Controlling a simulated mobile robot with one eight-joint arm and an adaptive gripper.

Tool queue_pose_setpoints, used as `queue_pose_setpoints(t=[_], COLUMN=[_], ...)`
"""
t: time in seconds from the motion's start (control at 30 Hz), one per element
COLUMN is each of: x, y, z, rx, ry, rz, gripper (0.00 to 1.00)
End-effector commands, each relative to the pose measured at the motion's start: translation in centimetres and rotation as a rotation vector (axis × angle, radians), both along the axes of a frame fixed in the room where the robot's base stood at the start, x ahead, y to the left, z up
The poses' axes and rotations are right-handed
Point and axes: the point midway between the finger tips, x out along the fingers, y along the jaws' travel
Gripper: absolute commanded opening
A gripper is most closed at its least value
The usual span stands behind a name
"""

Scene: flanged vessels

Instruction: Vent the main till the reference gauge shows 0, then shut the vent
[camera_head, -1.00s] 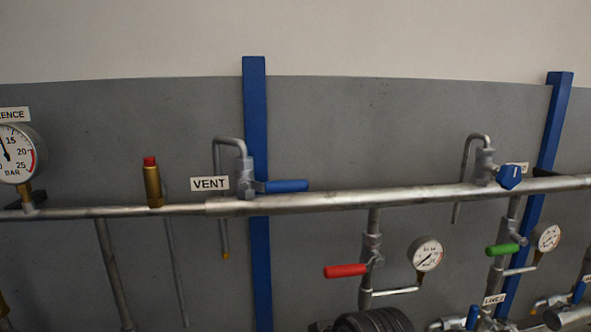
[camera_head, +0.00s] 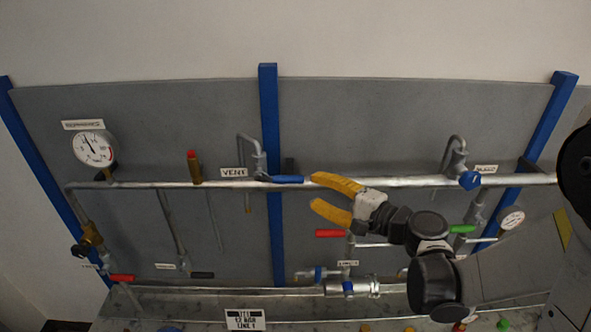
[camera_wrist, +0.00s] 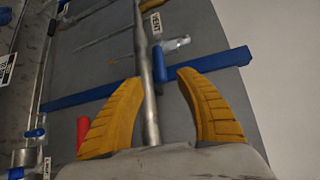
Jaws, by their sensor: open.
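The vent valve's blue lever (camera_head: 286,179) lies along the main pipe, pointing right, beside the VENT label (camera_head: 233,172). The reference gauge (camera_head: 94,148) is at the far left; its needle points up and slightly left, but the digits are too small to read. My gripper (camera_head: 313,191) is open and empty, its yellow fingers just right of the lever's tip. In the wrist view, the fingers (camera_wrist: 158,78) stand on either side of the main pipe (camera_wrist: 150,112), with the blue lever (camera_wrist: 159,64) ahead between their tips. Contact with the lever cannot be told.
A red lever (camera_head: 330,233) sits just below my gripper. A blue post (camera_head: 270,120) runs behind the vent valve. A brass fitting with a red cap (camera_head: 194,168) stands left of the VENT label. A blue-handled valve (camera_head: 470,180) is further right on the pipe.

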Motion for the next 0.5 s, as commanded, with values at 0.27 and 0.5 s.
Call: queue_pose_setpoints(t=[0.27, 0.5], x=[4.0, 6.3], y=[3.9, 6.1], z=[-0.7, -1.2], rx=[-0.002, -0.003], ry=[0.000, 0.000], rz=[0.003, 0.002], gripper=[0.42, 0.42])
